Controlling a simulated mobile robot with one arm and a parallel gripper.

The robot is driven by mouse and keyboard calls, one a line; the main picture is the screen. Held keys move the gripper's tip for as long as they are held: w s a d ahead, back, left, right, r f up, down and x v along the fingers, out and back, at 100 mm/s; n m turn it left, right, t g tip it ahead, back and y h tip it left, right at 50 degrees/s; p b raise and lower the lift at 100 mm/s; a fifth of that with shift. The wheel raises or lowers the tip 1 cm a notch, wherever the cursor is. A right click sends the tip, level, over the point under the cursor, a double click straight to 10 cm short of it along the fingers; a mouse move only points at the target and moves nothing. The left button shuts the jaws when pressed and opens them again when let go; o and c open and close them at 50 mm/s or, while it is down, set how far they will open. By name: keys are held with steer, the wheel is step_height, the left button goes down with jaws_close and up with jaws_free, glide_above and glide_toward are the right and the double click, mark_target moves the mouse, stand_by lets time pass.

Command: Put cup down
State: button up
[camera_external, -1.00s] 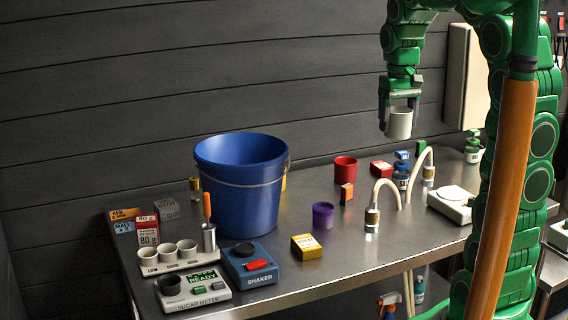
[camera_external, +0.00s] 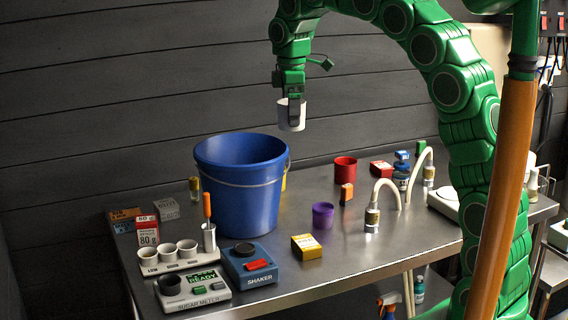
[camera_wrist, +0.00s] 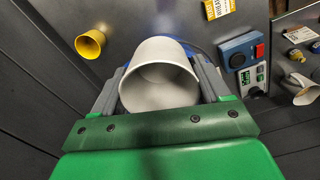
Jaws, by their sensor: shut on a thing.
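My gripper (camera_external: 291,104) is shut on a white cup (camera_external: 292,116). It holds the cup in the air above the steel table (camera_external: 330,268), up and to the right of the blue bucket's rim in the outside view. In the wrist view the white cup (camera_wrist: 158,88) sits between the two grey fingers, its open mouth toward the camera, and looks empty inside. The cup hides part of the blue bucket behind it in the wrist view.
The blue bucket (camera_external: 240,190) stands tall on the table. Nearby are a red cup (camera_external: 345,169), a purple cup (camera_external: 323,215), a yellow box (camera_external: 306,246), a shaker (camera_external: 249,264), a sugar meter (camera_external: 192,289) and two curved taps (camera_external: 372,212). Table between bucket and taps is partly free.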

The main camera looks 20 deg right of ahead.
mark_target(234, 211)
steer(key=shift+w+a+f+n, duration=1.05)
steer(key=shift+a+n, duration=2.95)
steer(key=shift+a, duration=3.5)
step_height(234, 211, down, 23)
steer(key=o, duration=0.8)
steer(key=shift+f, duration=0.1)
step_height(234, 211, up, 12)
steer(key=shift+r, duration=0.15)
